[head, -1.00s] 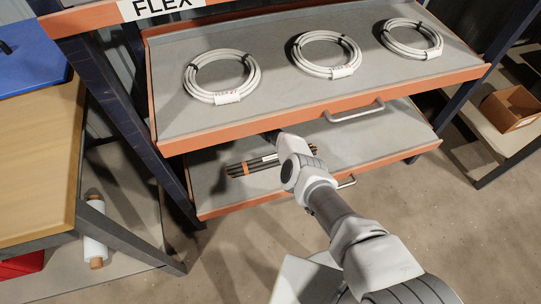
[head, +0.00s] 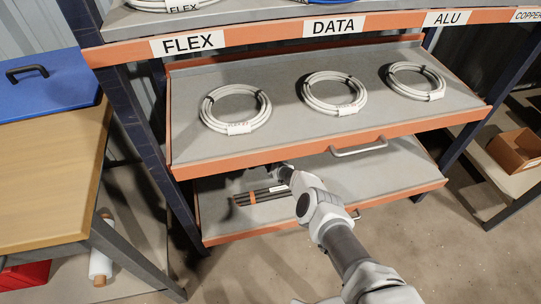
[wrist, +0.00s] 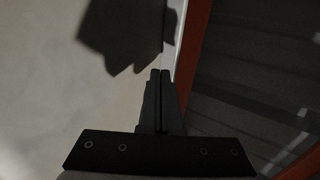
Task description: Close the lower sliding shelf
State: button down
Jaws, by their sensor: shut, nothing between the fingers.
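The lower sliding shelf (head: 388,172) is a grey tray with an orange rim. It is pulled out below the upper shelf, and its handle (head: 355,214) is partly behind my arm. A bundle of dark cables (head: 256,197) with an orange band lies on it. My gripper reaches over the lower shelf and under the upper shelf's front edge, which partly hides it in the head view. In the wrist view my gripper (wrist: 160,73) is shut and empty, with a pale surface to the left and an orange strip to the right. Contact with the shelf cannot be told.
The upper sliding shelf (head: 285,130), also pulled out, holds three white cable coils (head: 335,93) and has a front handle (head: 358,149). A rack post (head: 128,140) and a wooden bench (head: 45,180) stand left. A cardboard box (head: 517,150) sits right. Floor in front is clear.

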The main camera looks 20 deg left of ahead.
jog(key=p+v, duration=0.1)
jog(key=p, duration=0.1)
jog(key=p+v, duration=0.2)
jog(key=shift+r, duration=0.4)
jog(key=p+v, duration=0.3)
jog(key=shift+s+d+r+p, duration=0.15)
jog(key=shift+s+p, duration=0.1)
jog(key=shift+p, duration=0.05)
jog(key=shift+p+v, duration=0.55)
jog(key=shift+v, duration=0.4)
jog(key=shift+s+d+f, duration=0.1)
jog(key=shift+f, duration=0.15)
